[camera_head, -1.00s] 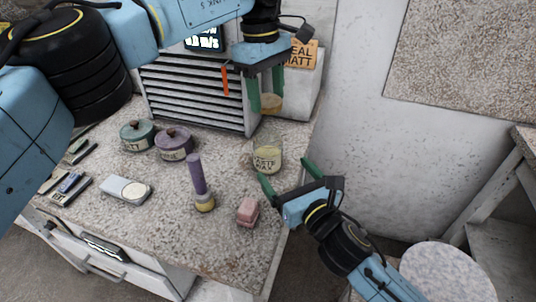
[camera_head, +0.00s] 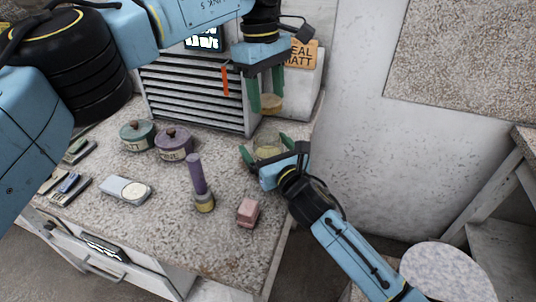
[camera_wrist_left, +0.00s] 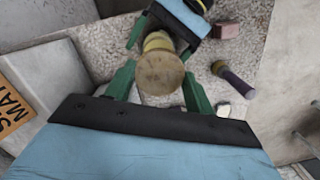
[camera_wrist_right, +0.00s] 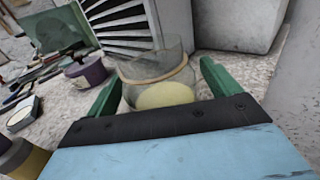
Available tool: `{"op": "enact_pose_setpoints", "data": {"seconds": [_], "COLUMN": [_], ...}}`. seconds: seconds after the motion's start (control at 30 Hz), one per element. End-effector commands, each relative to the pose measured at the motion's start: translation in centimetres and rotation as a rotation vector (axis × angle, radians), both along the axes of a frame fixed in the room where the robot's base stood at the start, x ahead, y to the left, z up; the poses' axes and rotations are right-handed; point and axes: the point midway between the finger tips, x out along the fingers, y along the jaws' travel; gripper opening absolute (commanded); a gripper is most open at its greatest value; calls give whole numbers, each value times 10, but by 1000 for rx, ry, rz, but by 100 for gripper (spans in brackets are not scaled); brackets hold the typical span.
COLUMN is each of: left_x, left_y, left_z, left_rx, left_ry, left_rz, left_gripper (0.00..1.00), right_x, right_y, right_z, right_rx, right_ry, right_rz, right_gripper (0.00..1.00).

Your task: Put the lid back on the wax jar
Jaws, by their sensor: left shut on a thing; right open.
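The wax jar (camera_head: 268,146) is a clear glass jar with pale yellow wax, standing on the speckled worktop near its right edge. In the right wrist view the jar (camera_wrist_right: 160,82) stands between the open fingers of my right gripper (camera_wrist_right: 160,88), which do not visibly grip it. In the head view my right gripper (camera_head: 264,147) partly covers the jar. My left gripper (camera_head: 266,98) is above, shut on the round wooden lid (camera_head: 270,104). In the left wrist view the lid (camera_wrist_left: 160,73) is between the left fingers, with part of the jar (camera_wrist_left: 157,41) showing beyond it.
A teal pot (camera_head: 137,136) and a purple pot (camera_head: 174,145) stand left of the jar. A slatted cabinet (camera_head: 195,90) stands behind.

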Motion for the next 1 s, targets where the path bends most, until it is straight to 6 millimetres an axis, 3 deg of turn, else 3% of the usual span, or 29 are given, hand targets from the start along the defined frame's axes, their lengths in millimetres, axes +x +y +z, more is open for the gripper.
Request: {"op": "enact_pose_setpoints", "data": {"seconds": [0.07,0.5,0.67,1.0], "left_x": [0,0,0,-1], "left_y": [0,0,0,-2], "left_z": [0,0,-6,-49], "left_rx": [0,0,1,-1], "left_ry": [0,0,1,1], "left_rz": [0,0,0,0], "left_gripper": [29,29,29,29], "right_x": [0,0,0,0], "right_y": [0,0,0,0], "right_z": [0,0,0,0], "right_rx": [0,0,0,0], "right_ry": [0,0,0,0], "right_rz": [0,0,0,0], "right_gripper": [81,23,22,22]}}
